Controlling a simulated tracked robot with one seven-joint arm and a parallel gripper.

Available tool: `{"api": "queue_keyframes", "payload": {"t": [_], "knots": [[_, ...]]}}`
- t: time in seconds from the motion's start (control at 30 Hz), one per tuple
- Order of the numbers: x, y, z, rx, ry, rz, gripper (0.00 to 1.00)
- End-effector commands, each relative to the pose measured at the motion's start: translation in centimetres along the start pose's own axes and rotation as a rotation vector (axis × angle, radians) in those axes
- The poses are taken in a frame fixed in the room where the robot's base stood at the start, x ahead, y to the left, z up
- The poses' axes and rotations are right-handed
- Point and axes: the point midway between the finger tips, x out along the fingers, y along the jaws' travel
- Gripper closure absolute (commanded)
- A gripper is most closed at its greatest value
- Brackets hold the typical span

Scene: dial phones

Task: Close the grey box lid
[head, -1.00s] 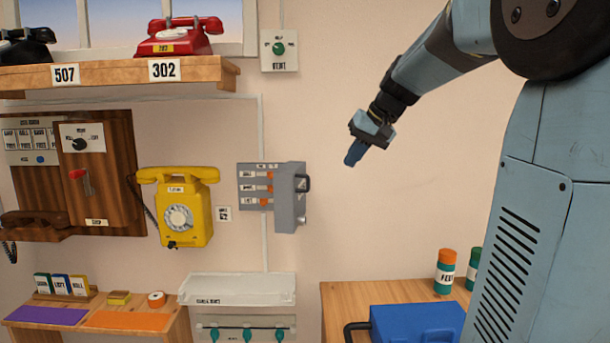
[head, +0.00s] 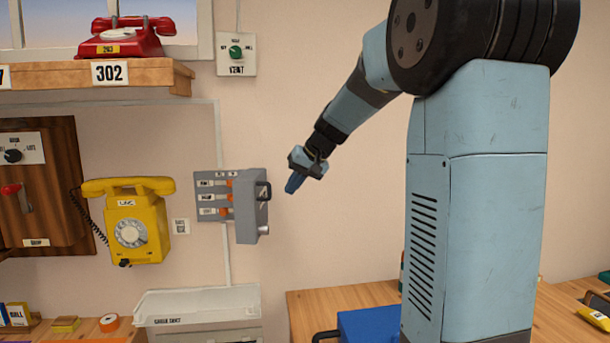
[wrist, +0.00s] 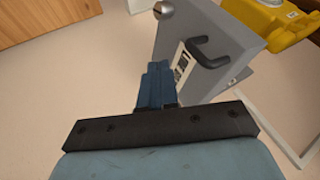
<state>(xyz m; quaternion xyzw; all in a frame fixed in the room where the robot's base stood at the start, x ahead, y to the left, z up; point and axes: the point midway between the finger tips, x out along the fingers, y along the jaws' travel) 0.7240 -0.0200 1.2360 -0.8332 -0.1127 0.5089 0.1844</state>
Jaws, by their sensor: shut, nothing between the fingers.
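The grey box (head: 212,208) is on the wall, right of the yellow phone. Its lid (head: 250,218) is open, standing out from the box's right side, so labelled rows with orange switches show. The lid has a black handle and a round metal knob. My gripper (head: 293,184) is shut and empty, just right of the lid and near handle height, with a small gap in the picture. In the wrist view, my gripper's closed fingers (wrist: 157,84) point toward the lid (wrist: 222,30), beside its handle; I cannot tell whether they touch it.
The yellow phone (head: 135,222) hangs left of the box. A switch plate (head: 236,54) is above, beside the shelf (head: 100,78) with a red phone (head: 122,38). Below are a pale tray (head: 198,303) and a blue case (head: 368,324). The wall right of the lid is bare.

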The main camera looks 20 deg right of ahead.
Motion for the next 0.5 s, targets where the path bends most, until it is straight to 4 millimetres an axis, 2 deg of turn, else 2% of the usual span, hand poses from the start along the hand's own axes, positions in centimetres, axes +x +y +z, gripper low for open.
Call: {"api": "queue_keyframes", "payload": {"t": [0.03,0.2,0.5], "knots": [[0.3,-0.9,0.0,-0.006,0.001,-0.002,1.00],[1.1,-2.3,0.0,-0.004,0.001,-0.001,1.00],[1.4,-2.9,0.0,-0.003,0.002,0.000,1.00]]}}
